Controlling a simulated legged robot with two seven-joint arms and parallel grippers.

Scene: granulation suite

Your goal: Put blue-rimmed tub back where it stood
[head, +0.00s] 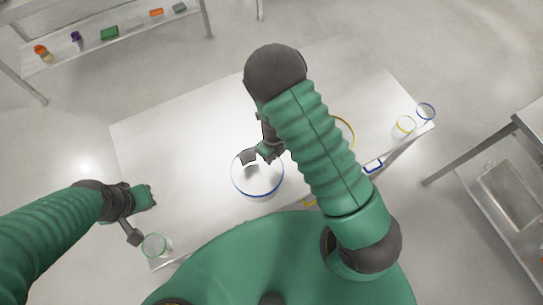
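The blue-rimmed tub (257,190), white and round, stands upright near the front middle of the white table. My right gripper (262,156) reaches down over the tub's far rim, with its fingers at or just inside the opening. I cannot tell whether its fingers touch the rim or are closed on it. My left gripper (143,216) is open and empty near the table's left front corner, close to a green-rimmed clear cup (156,246).
A yellow-rimmed tub (346,127) is mostly hidden behind my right arm. A blue-framed marker (374,166) is at the right front edge. The table's left part (180,140) is clear.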

